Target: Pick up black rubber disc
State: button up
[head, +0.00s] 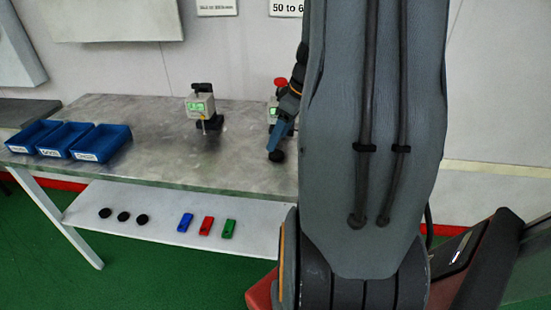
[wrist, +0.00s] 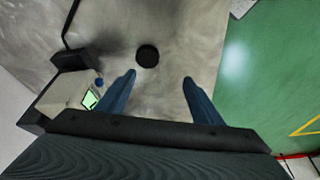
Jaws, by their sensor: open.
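A black rubber disc (wrist: 148,56) lies on the grey metal tabletop in the wrist view. It sits just beyond the fingertips, nearer the left finger. My gripper (wrist: 160,77) is open, its two blue fingers spread apart with nothing between them. In the head view a black round shape, seemingly this disc (head: 276,156), shows right at the blue fingertips; I cannot tell if they touch. Three more black discs (head: 123,216) lie in a row on the white lower shelf.
A gauge device with a green screen (head: 202,105) stands on the table (head: 160,160). Another (wrist: 82,93) is close to the left finger. Three blue bins (head: 100,143) stand at the table's left. Blue, red and green blocks (head: 206,226) lie on the lower shelf.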

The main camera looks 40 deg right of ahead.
aim_at(277, 154)
jog(key=shift+n+t, duration=0.3)
jog(key=shift+t, duration=0.1)
jog(key=shift+w+d+f+p, duration=0.3)
jog(key=shift+w+f+p, duration=0.05)
jog(key=shift+f, duration=0.9)
jog(key=shift+w+d+f+p, duration=0.3)
jog(key=shift+f, duration=1)
jog(key=shift+w+d+f+p, duration=0.3)
jog(key=shift+w+f+p, duration=0.05)
jog(key=shift+f, duration=0.9)
jog(key=c, duration=1.1)
jog(key=shift+c, duration=0.2)
jog(key=shift+r, duration=0.1)
notch_tip(277, 154, up, 10)
jog(key=b, duration=0.1)
jog(key=shift+b, duration=0.3)
